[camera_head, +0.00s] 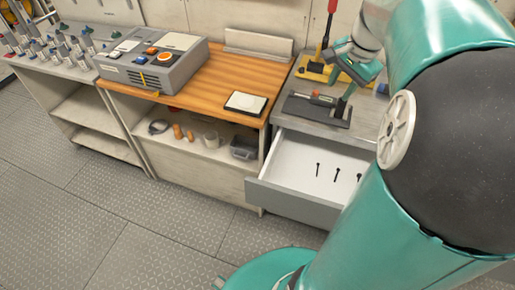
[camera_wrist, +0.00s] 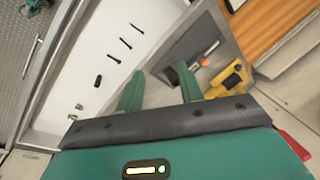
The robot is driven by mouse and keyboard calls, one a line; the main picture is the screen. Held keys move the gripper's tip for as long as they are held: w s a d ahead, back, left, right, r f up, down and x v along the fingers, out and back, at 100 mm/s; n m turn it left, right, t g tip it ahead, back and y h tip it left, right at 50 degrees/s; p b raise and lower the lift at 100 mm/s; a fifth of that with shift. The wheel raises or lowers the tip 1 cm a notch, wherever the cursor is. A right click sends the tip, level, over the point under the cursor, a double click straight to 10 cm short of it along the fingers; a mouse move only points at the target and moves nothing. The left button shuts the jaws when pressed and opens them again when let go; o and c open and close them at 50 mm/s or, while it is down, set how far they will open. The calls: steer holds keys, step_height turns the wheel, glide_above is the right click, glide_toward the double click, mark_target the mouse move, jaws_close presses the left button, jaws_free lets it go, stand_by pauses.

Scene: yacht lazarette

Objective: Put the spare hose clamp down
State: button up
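My gripper (camera_head: 347,92) is above the grey counter (camera_head: 372,118) over the drawer, close to a black tray (camera_head: 322,110) with a grey-and-red tool on it. In the wrist view my gripper's two green fingers (camera_wrist: 159,88) stand apart, and I see nothing held between them. I cannot make out a hose clamp for certain in either view. The open white drawer (camera_head: 290,165) holds small dark bolt-like pieces (camera_head: 318,170). Several dark pieces also show in the wrist view (camera_wrist: 125,43), some short and stubby. My arm hides the drawer's right side in the head view.
A yellow stand (camera_head: 313,70) is behind the black tray. A wooden bench (camera_head: 210,85) on the left carries a grey control box (camera_head: 150,68) and a dark-edged pad (camera_head: 245,103). The floor in front is clear.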

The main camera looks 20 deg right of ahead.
steer(key=s+a+n+t, duration=0.1)
steer(key=s+a+n, duration=0.2)
steer(key=a, duration=0.6)
steer(key=s+a+f+n+t, duration=0.1)
steer(key=s+a+n, duration=0.2)
steer(key=a+n, duration=0.4)
steer(key=s+a+n+t, duration=0.1)
steer(key=s+a+n, duration=0.2)
steer(key=a, duration=0.8)
steer(key=n, duration=0.2)
steer(key=shift+f+n, duration=0.25)
steer(key=shift+n, duration=0.05)
